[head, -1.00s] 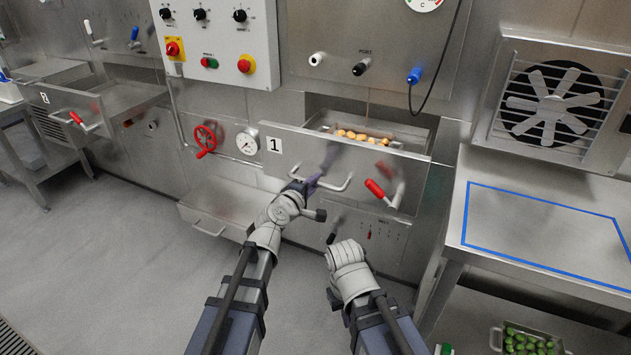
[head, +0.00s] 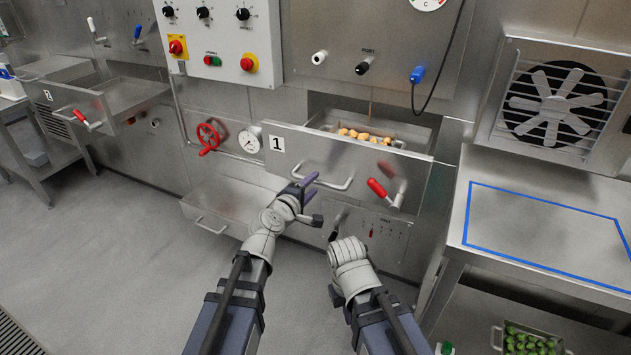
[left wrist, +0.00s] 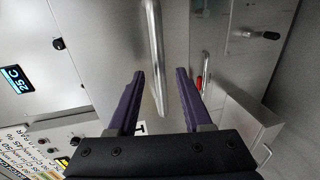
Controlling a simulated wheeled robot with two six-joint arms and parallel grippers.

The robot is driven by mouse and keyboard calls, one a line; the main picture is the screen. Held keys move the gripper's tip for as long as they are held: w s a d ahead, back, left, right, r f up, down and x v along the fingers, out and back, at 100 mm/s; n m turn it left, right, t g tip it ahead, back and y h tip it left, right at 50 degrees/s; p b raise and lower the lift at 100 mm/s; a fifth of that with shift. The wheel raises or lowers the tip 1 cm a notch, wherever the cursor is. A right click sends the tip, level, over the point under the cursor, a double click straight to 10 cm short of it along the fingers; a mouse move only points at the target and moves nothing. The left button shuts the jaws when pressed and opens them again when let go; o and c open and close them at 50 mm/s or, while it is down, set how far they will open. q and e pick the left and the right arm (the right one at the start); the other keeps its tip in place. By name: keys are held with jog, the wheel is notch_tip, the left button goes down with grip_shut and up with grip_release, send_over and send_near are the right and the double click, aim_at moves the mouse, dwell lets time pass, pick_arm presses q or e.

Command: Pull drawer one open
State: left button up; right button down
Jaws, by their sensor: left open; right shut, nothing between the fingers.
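Drawer one (head: 395,170), a steel front with a "1" label (head: 277,143), stands pulled out from the wall unit. My left gripper (head: 308,188) is open just in front of the handle's left part. In the left wrist view the bar (left wrist: 155,55) lies ahead between the open fingers (left wrist: 160,74), and I see no contact. My right gripper (head: 348,250) is low in front of the unit, shut and empty; its fingertips are mostly hidden by the wrist.
A red-handled lever (head: 377,187) sticks out on the drawer front's right. A lower steel bin (head: 215,205) sits below left. A steel table (head: 540,228) with a blue outline stands right.

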pick_arm(q)
jog(key=v, duration=0.4)
jog(key=shift+s+a+p, duration=0.1)
jog(key=shift+s+p, duration=0.15)
jog(key=shift+p, duration=0.05)
jog(key=s+a+f+m+g+y, duration=0.35)
jog(key=s+f+m+g, duration=0.7)
jog(key=f, duration=0.45)
jog(key=s+a+f+m+g+y, duration=0.2)
jog(key=s+a+m+g, duration=0.1)
jog(key=s+a, duration=0.35)
jog(key=s+d+r+m+p, duration=0.1)
jog(key=s+d+r+p, duration=0.1)
jog(key=r+p, duration=0.5)
jog(key=s+d+r+m+y+p, duration=0.1)
jog(key=s+d+r+p, duration=0.1)
jog(key=d+r+p, duration=0.3)
jog(key=s+d+r+m+g+p, duration=0.1)
jog(key=s+d+r+m+p, duration=0.1)
jog(key=r+p, duration=0.8)
jog(key=shift+d+r+p, duration=0.35)
jog(key=shift+d+p, duration=0.2)
jog(key=shift+d, duration=0.15)
